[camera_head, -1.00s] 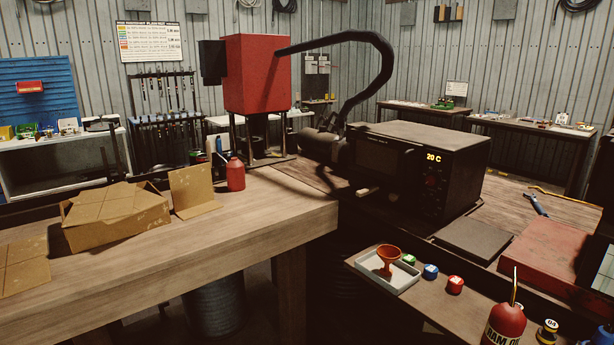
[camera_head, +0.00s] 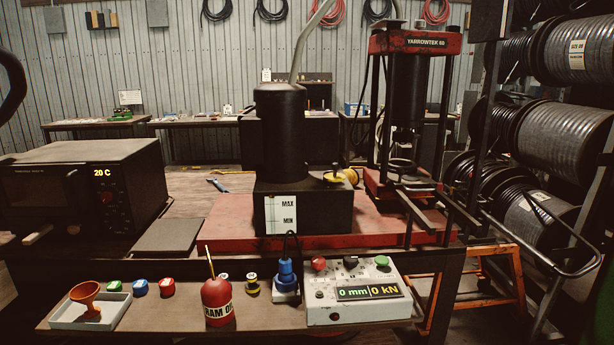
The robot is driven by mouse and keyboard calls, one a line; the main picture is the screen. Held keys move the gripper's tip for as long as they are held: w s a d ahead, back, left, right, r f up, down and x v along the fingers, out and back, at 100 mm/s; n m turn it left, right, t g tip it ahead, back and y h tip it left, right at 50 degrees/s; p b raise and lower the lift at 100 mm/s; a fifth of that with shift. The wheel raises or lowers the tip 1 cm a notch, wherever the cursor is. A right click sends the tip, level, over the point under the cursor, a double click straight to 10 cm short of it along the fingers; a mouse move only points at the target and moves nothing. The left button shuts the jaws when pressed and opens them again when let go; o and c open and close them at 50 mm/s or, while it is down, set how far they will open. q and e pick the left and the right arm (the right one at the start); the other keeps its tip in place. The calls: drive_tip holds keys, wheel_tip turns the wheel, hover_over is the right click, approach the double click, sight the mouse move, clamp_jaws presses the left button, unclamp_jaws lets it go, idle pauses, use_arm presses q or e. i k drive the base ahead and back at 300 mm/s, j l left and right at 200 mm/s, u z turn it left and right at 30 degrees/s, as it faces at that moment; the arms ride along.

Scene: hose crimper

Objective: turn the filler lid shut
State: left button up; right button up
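The black pump unit (camera_head: 330,212) sits on a red base in the middle of the view, with a MAX/MIN level gauge (camera_head: 281,214) on its front. A small yellow disc with an upright dark stem, which looks like the filler lid (camera_head: 334,178), is on top of its tank at the right. Another yellow round part (camera_head: 351,176) shows just beside it. I cannot tell whether the lid is seated or how it is turned. Neither of my grippers is in view.
The front shelf holds a tray (camera_head: 62,322) with an orange funnel (camera_head: 88,298), small coloured caps, a red oil can (camera_head: 216,301), a blue plug (camera_head: 286,275) and a control box (camera_head: 357,290). A red press (camera_head: 415,45) stands right of the tank. An oven (camera_head: 85,190) is at left.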

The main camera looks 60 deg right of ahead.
sight(334, 177)
drive_tip(key=z, duration=1.9)
drive_tip(key=i+u, duration=0.15)
drive_tip(key=i, duration=0.45)
